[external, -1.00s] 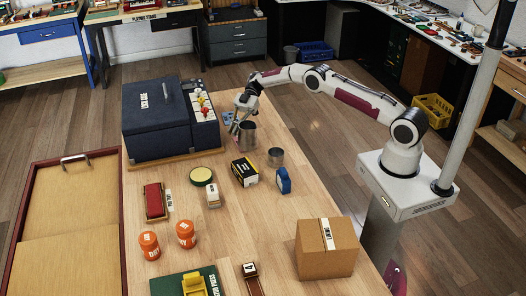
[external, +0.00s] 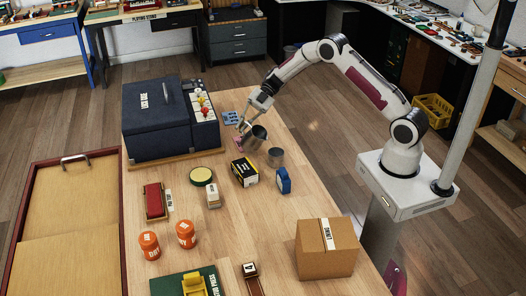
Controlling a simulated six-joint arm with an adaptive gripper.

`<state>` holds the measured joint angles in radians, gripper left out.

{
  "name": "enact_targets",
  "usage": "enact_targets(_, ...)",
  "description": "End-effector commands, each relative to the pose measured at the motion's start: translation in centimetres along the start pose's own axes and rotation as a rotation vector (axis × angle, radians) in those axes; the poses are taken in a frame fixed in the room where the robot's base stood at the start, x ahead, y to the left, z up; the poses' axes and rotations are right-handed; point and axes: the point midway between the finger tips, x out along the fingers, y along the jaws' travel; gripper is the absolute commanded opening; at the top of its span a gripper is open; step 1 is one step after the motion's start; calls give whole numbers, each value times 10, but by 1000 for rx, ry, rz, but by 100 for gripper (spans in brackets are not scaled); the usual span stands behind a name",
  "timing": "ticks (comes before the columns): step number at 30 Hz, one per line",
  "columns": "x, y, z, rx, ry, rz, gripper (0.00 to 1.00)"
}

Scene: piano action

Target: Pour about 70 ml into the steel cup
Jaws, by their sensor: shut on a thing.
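My gripper (external: 246,126) is shut on a grey metal vessel (external: 257,138) at the far part of the table. The vessel is tilted, its upper end leaning right toward the steel cup. The steel cup (external: 276,158) stands upright on the table, just right of and nearer than the vessel. From this view I cannot tell whether the vessel's rim is over the cup's mouth. No stream of liquid can be made out, and the levels inside both are hidden.
A black-and-yellow box (external: 244,173) and a blue item (external: 283,181) stand close in front of the cup. A large dark blue case (external: 165,120) is at the left. A small pink thing (external: 238,141) lies beside the gripper. A cardboard box (external: 327,250) stands near right.

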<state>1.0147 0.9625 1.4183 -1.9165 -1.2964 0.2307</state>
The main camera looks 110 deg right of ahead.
Motion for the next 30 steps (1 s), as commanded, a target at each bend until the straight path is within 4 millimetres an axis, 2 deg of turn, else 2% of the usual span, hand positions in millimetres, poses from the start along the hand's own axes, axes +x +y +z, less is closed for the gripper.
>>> enact_targets(6,-5,-10,-17,-126,-27,54,0)
enact_targets(15,-11,-14,-33,-299,-63,125,0)
enact_targets(30,-17,-15,-49,-429,-91,177,0)
